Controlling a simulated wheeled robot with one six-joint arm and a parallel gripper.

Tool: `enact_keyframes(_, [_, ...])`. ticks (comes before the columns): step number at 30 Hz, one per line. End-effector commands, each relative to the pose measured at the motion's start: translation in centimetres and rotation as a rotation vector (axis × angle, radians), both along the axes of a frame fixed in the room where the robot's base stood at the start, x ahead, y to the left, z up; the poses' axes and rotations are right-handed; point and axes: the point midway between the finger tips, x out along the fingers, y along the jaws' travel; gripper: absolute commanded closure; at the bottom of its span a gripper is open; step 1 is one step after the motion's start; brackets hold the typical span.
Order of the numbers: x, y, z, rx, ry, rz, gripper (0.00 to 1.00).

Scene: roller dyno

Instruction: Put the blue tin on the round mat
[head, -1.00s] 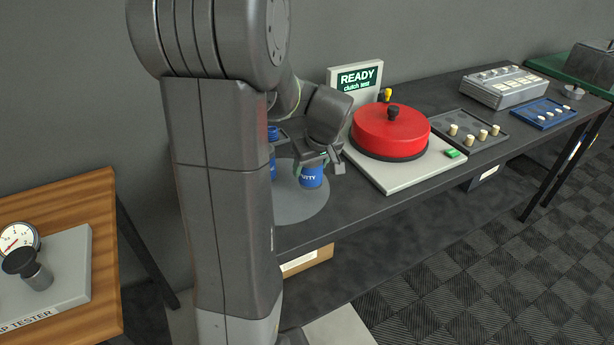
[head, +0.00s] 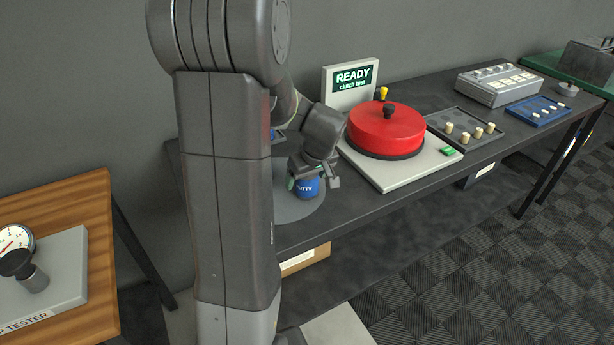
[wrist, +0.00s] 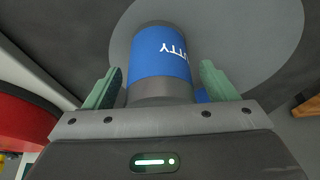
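The blue tin (head: 307,188), with a white "PUTTY" label, stands upright on the round grey mat (head: 290,211). In the wrist view the tin (wrist: 160,52) is in front of the mat (wrist: 255,30), well inside its rim. My gripper (head: 309,184) is over the tin from above, with a finger on each side. In the wrist view the green fingers of my gripper (wrist: 161,82) show narrow gaps to the tin on both sides, so it looks open around the tin. My arm hides the mat's left part in the head view.
A red round clutch unit (head: 388,131) on a pale base is right of the mat. Behind it is a READY sign (head: 352,82). A peg tray (head: 465,131) is farther right. A blue item (head: 276,135) is partly hidden by my arm. A wooden table (head: 75,215) stands left.

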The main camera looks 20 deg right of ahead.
Motion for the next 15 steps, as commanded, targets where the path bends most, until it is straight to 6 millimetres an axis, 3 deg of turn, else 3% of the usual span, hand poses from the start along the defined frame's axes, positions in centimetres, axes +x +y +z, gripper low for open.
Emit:
enact_keyframes(8, [-0.2,-0.1,0.9,-0.001,-0.002,0.0,0.21])
enact_keyframes(15, [-1.9,-0.2,5.0,-0.003,-0.004,0.0,0.21])
